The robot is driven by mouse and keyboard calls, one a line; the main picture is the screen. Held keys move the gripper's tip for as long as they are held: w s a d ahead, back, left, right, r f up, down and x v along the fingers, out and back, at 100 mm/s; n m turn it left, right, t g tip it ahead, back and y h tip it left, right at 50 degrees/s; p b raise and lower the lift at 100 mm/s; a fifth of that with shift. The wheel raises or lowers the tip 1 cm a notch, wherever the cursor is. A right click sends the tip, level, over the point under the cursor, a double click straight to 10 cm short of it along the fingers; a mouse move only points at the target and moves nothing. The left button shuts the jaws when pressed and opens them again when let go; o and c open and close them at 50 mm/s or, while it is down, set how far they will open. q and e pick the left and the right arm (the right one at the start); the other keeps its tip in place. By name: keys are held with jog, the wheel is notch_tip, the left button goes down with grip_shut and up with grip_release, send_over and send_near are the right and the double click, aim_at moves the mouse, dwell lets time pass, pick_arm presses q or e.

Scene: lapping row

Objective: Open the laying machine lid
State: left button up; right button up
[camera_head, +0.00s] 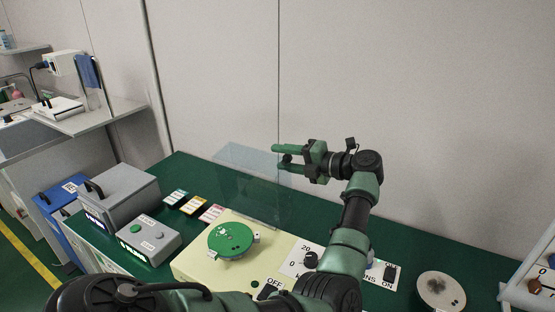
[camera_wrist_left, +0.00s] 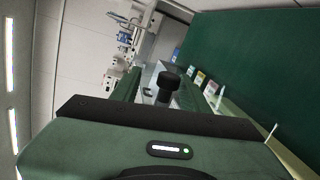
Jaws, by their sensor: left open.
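The laying machine (camera_head: 190,262) is a cream box with a green round plate (camera_head: 230,240) on top, on the green bench. Its clear lid (camera_head: 245,185) stands raised and tilted at the back of the machine, leaving the plate uncovered. My left gripper (camera_head: 287,158) is open at the lid's upper right edge. A small black knob (camera_wrist_left: 168,82) shows between its spread fingers in the left wrist view; I cannot tell whether they touch it. My left arm hides part of the machine's control panel (camera_head: 296,262). My right gripper is not in view.
A grey box with a handle (camera_head: 118,195) and a smaller grey control box (camera_head: 150,240) stand at left. Several coloured cards (camera_head: 193,204) lie behind the machine. A pale round disc (camera_head: 441,290) lies at right. The wall (camera_head: 420,130) rises close behind the bench.

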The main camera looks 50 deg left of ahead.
pick_arm(q)
jog(key=b+v, duration=0.1)
jog(key=v, duration=0.4)
jog(key=shift+w+d, duration=0.1)
jog(key=shift+d, duration=0.15)
jog(key=shift+d, duration=0.1)
jog(key=b+v, duration=0.2)
jog(key=v, duration=0.7)
dwell(0.5)
jog(key=shift+w, duration=0.1)
jog(key=shift+r, duration=0.1)
dwell(0.5)
